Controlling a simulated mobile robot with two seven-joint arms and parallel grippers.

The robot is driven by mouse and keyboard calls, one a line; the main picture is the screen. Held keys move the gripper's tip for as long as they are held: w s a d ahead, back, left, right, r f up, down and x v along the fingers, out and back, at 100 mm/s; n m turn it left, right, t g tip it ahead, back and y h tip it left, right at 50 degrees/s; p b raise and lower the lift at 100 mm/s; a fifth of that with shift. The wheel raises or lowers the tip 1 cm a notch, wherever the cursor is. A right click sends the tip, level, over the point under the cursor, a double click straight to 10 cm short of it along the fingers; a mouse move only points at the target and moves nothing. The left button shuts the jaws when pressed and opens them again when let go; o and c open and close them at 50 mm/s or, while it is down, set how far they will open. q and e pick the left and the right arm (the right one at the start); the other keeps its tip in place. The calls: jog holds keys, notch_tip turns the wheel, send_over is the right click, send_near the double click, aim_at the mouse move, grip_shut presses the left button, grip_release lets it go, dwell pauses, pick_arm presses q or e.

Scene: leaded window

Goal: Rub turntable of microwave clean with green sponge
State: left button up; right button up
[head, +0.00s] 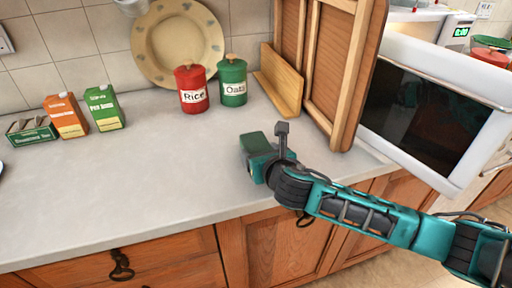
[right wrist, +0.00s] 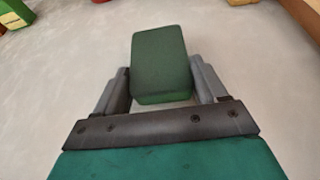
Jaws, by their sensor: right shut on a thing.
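A green block-shaped sponge (head: 256,143) is held by my right gripper (head: 266,160) above the counter near its front edge. In the right wrist view the sponge (right wrist: 162,62) sits between the two grey fingers of the right gripper (right wrist: 163,88), which is shut on it. The white microwave (head: 440,28) with a lit green display is at the upper right. Its dark-glass door (head: 428,115) stands swung out toward me. The turntable is not visible; the door hides the microwave's inside. My left gripper is not in view.
A wooden cabinet door (head: 340,70) and a leaning board (head: 280,80) stand between the sponge and the microwave. A red Rice canister (head: 191,88), a green Oats canister (head: 232,82), a plate (head: 178,40) and several cartons (head: 104,108) line the back. The middle counter (head: 150,170) is clear.

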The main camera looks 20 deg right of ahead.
jog(key=shift+r, duration=0.1)
jog(key=shift+c, duration=0.3)
notch_tip(320, 180, up, 20)
dwell(0.3)
